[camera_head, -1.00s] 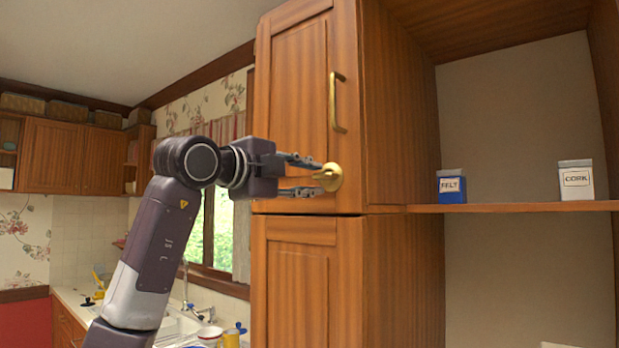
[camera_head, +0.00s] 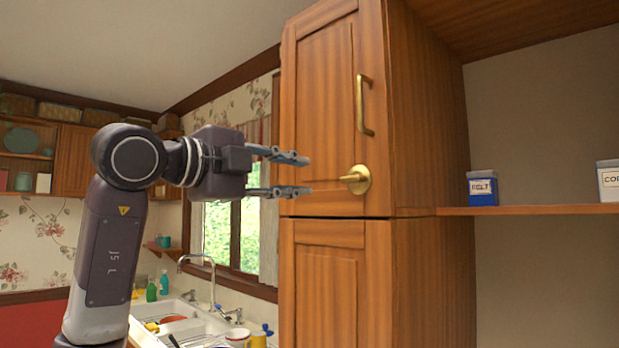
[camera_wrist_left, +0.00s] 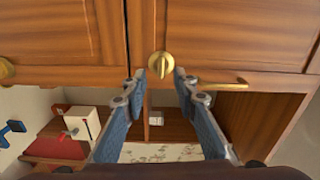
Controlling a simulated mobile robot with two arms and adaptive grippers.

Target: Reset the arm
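My left gripper (camera_head: 300,175) is open and empty, with its two fingers apart. It points right toward the upper cabinet door (camera_head: 328,110), short of the brass knob (camera_head: 357,179). A clear gap lies between the fingertips and the knob in the head view. In the left wrist view the gripper (camera_wrist_left: 166,88) shows both fingers spread, with the knob (camera_wrist_left: 161,66) just beyond and between the tips. The door is shut and has a brass bar handle (camera_head: 362,105). My right gripper is in neither view.
A shelf (camera_head: 540,210) at right holds a blue FELT box (camera_head: 482,188) and a white-and-blue box (camera_head: 608,180). A sink (camera_head: 190,318) with a tap (camera_head: 202,262) and several dishes is below the arm. A window (camera_head: 232,235) is behind it.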

